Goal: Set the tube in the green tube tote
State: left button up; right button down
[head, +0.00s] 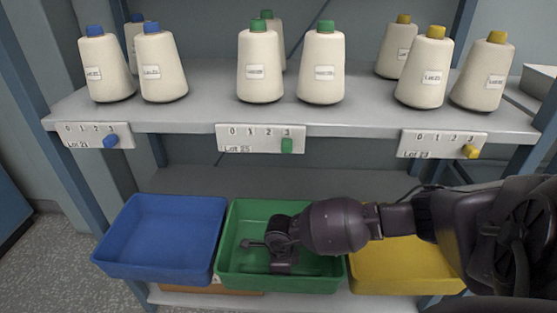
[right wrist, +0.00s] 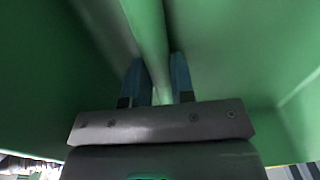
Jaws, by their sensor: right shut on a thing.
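My right gripper (head: 252,244) is down inside the green tube tote (head: 305,284), on the middle of the lower shelf. In the right wrist view its two blue-grey fingers (right wrist: 158,82) are closed on the tube (right wrist: 153,45), a slim pale-green tube running between them. The tote's green walls (right wrist: 225,55) fill most of that view. I cannot make out the tube in the head view, and I cannot tell whether it touches the tote floor. My left gripper is not in view.
A blue tote (head: 160,270) stands left of the green one, and a yellow tote (head: 405,284) stands right, partly behind my right arm. The upper shelf (head: 210,108) above holds several cones with blue, green and yellow tops. Its front edge carries lot labels (head: 250,138).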

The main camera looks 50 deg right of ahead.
jog(key=shift+r, duration=0.2)
jog(key=shift+f, duration=0.3)
jog(key=c, duration=1)
grip_release()
